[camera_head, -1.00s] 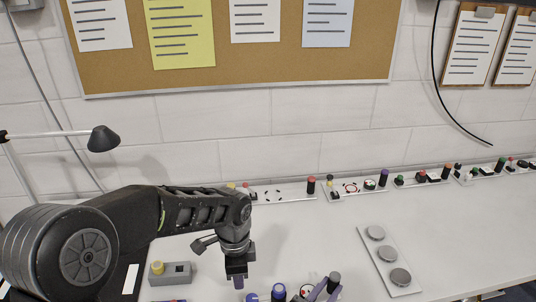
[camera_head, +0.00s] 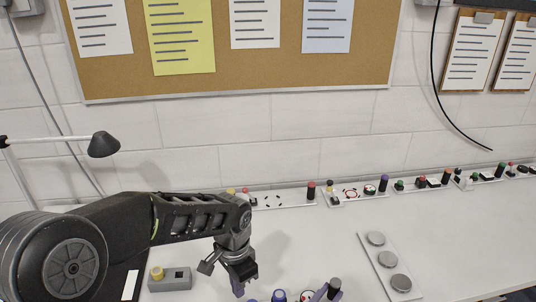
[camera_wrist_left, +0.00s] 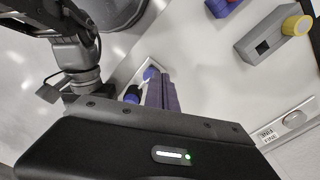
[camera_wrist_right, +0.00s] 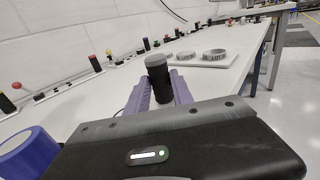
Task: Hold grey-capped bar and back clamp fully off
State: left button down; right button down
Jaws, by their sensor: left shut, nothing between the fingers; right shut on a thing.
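The grey-capped bar (camera_wrist_right: 158,82) is black and upright between the purple fingers of my right gripper (camera_wrist_right: 160,92), which is shut on it. Its grey top also shows at the bottom of the head view (camera_head: 335,283). My left gripper (camera_head: 239,290) is shut and empty, left of the bar. Its purple fingers lie together in the left wrist view (camera_wrist_left: 162,92). A blue round knob (camera_head: 279,295) stands between the two grippers and also shows beside my left fingers (camera_wrist_left: 150,73). I cannot tell the back clamp's state; the fixture is mostly cut off or hidden.
A grey box (camera_head: 178,279) with a yellow knob stands left of my left gripper. A plate with several grey discs (camera_head: 391,262) lies to the right. Low strips of small parts (camera_head: 355,190) line the wall. The white table between is clear.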

pick_arm(q)
jog(key=shift+f, duration=3.5)
jog(key=shift+w+d, duration=0.1)
jog(key=shift+d, duration=0.25)
jog(key=shift+s+d, duration=0.2)
jog(key=shift+s, duration=0.05)
jog(key=shift+s+d, duration=0.25)
jog(key=shift+s, duration=0.05)
jog(key=shift+s+d+r, duration=0.1)
jog(key=shift+s+d, duration=0.1)
jog(key=shift+d, duration=0.25)
jog(key=shift+s+a, duration=0.1)
jog(key=shift+a, duration=0.15)
jog(key=shift+s, duration=0.1)
